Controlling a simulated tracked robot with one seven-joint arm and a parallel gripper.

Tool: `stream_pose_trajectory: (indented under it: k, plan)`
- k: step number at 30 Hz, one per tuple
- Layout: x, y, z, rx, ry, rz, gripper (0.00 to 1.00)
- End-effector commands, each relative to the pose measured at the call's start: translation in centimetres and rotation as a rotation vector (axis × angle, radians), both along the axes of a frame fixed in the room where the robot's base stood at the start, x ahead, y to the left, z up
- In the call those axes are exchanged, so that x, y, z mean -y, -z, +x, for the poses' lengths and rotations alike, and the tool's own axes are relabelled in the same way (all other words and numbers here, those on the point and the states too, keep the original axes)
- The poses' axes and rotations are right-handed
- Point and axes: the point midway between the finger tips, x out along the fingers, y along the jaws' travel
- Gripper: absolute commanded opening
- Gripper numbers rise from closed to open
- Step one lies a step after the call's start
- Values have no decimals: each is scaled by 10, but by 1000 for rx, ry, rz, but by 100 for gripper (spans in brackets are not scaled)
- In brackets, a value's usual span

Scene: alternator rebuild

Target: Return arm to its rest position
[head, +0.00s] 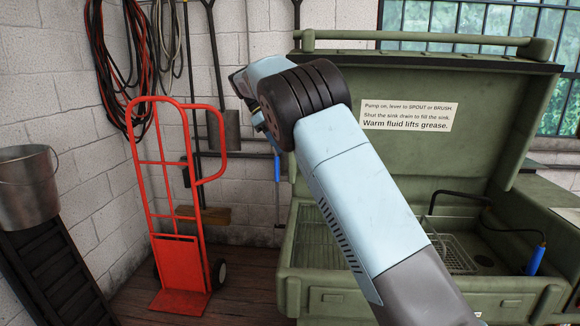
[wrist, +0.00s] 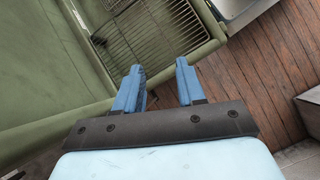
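My arm rises across the middle of the head view, bent at a dark ribbed joint, in front of the green parts washer (head: 470,75). My gripper (wrist: 160,84) shows in the wrist view with its two blue fingers apart and nothing between them. It hangs over the washer's front rim, with the sink's wire rack (wrist: 150,30) on one side and the plank floor on the other.
A red hand truck (head: 180,262) stands left of the washer. A metal bucket (head: 27,190) is at the far left. Hoses (head: 112,70) and long-handled tools hang on the block wall. A blue-handled brush (head: 536,262) is at the sink's right. Floor between hand truck and washer is clear.

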Motion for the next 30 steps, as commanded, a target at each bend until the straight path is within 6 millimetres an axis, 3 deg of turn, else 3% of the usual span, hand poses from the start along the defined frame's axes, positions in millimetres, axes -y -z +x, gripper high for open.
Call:
stream_pose_trajectory:
  k: [3, 15, 24, 30]
  plan:
    - [41, -19, -9, 39, 63, 62, 39]
    - [144, -56, -66, 184, 256, 244, 39]
    - [199, -71, -129, 303, 395, 361, 39]
    - [225, -74, -177, 387, 482, 431, 39]
